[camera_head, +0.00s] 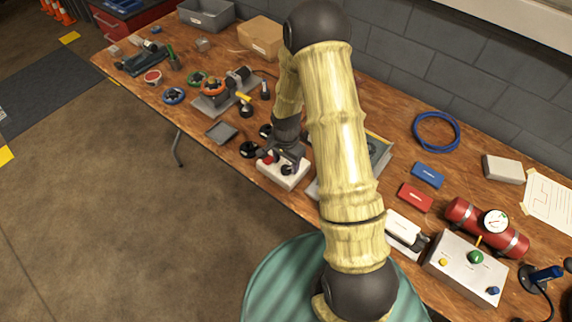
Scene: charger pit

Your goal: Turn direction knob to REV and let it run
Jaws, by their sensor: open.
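A small white control box (277,177) sits near the bench's front edge, left of my arm. It carries a red part (268,159) at its left and a dark knob (286,170) towards its right. My gripper (284,164) is just above this box, pointing down with its jaws open around or close beside the dark knob. I cannot tell whether the jaws touch the knob. No REV marking is readable, and the knob's direction is too small to tell. My gripper partly hides the box top.
My arm hides part of a grey tray-like thing (379,152). A grey panel (459,272) with a green knob and a red cylinder (462,211) stand at the right. A grey wall (430,65) backs the bench.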

